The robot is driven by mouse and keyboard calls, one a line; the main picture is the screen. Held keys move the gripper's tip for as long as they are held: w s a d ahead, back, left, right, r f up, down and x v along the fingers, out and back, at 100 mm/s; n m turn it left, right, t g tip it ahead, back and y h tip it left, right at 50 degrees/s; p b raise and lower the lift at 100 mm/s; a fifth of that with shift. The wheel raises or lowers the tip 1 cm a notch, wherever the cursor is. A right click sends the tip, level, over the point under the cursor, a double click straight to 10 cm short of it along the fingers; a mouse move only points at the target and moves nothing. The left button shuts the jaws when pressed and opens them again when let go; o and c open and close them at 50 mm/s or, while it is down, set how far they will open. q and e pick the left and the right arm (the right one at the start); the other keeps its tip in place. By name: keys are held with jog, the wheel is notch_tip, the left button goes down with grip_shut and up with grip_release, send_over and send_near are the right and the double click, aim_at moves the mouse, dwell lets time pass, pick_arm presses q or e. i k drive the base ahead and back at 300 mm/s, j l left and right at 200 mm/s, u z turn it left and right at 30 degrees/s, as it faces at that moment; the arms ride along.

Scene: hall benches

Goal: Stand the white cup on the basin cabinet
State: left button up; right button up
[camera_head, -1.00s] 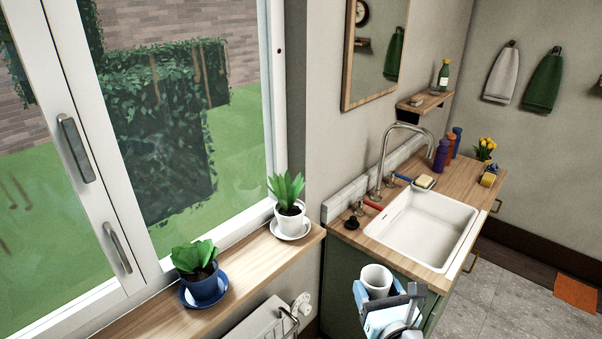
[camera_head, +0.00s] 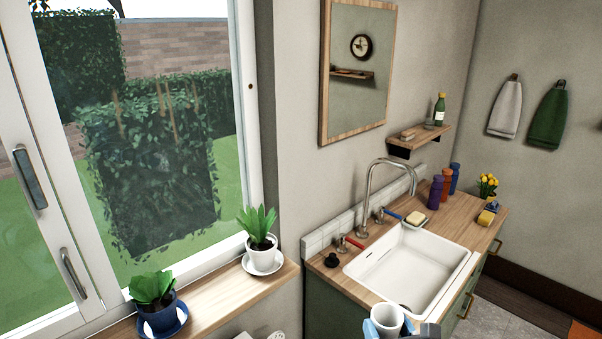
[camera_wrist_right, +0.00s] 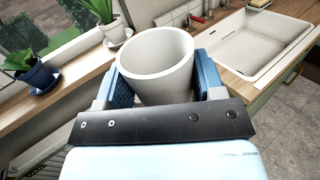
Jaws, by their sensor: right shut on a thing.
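The white cup (camera_head: 386,318) is at the bottom of the head view, upright, in front of the basin cabinet's near edge. My right gripper (camera_head: 395,329) is shut on it, and its lower part is cut off by the frame. In the right wrist view the cup (camera_wrist_right: 156,72) sits between the blue finger pads of my right gripper (camera_wrist_right: 160,85), its open mouth showing an empty inside. The basin cabinet (camera_head: 326,312) is green with a wooden top and a white sink. My left gripper is not in view.
The windowsill (camera_head: 226,297) holds two potted plants at left.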

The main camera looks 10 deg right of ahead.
aim_at(457, 231)
jog(key=l+u, duration=0.15)
jog(key=l, duration=0.3)
jog(key=k+l+u, duration=0.1)
jog(key=l, duration=0.35)
jog(key=l+u, duration=0.15)
jog(key=l, duration=0.3)
jog(key=k+l+u, duration=0.1)
jog(key=l, duration=0.3)
jog(key=k+l+u, duration=0.15)
jog(key=l, duration=0.3)
jog(key=l+u, duration=0.15)
jog(key=l, duration=0.3)
jog(key=l+u, duration=0.2)
jog(key=l, duration=0.4)
jog(key=k+l+u, duration=0.15)
jog(key=l, duration=0.4)
jog(key=l+u, duration=0.2)
jog(key=l, duration=0.4)
jog(key=l+u, duration=0.1)
jog(key=l, duration=0.6)
jog(key=l+u, duration=0.15)
jog(key=l, duration=0.55)
jog(key=k, duration=0.05)
